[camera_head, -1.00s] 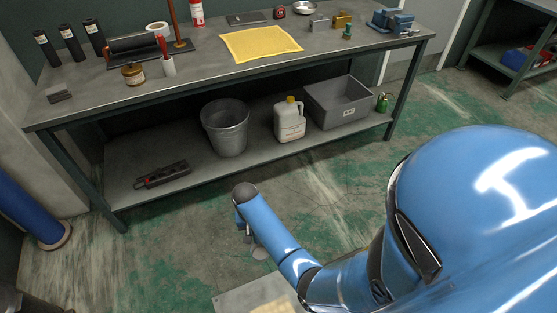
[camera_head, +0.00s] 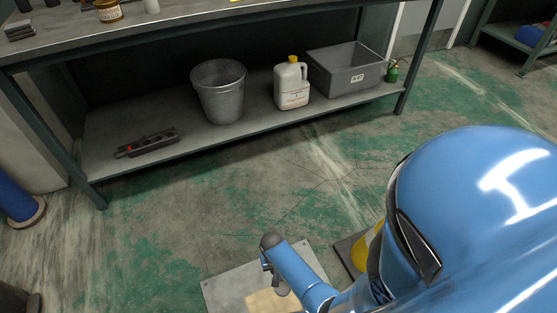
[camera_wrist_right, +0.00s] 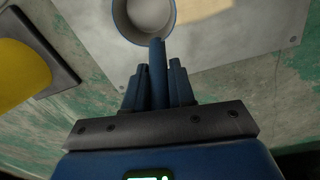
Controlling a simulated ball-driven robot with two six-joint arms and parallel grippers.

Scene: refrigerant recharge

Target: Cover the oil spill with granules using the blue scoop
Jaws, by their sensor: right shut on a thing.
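The blue scoop shows in the right wrist view, with its round blue-rimmed bowl (camera_wrist_right: 148,14) at the top edge and its handle running down between my fingers. The inside of the bowl looks pale grey; I cannot tell whether granules lie in it. My right gripper (camera_wrist_right: 158,78) is shut on the handle. The scoop is over a grey metal plate (camera_head: 225,293), which also shows in the wrist view (camera_wrist_right: 265,55). A tan patch (camera_head: 262,300) lies on the plate. In the head view my right forearm hides most of that gripper. No oil spill can be made out. My left gripper is out of view.
A yellow object (camera_wrist_right: 20,72) stands on a dark base close to the plate, partly hidden by my body in the head view. Behind, the bench's lower shelf (camera_head: 190,140) holds a metal bucket (camera_head: 220,92), white jug (camera_head: 291,85), grey bin (camera_head: 345,72) and power strip (camera_head: 147,143). Floor between is clear.

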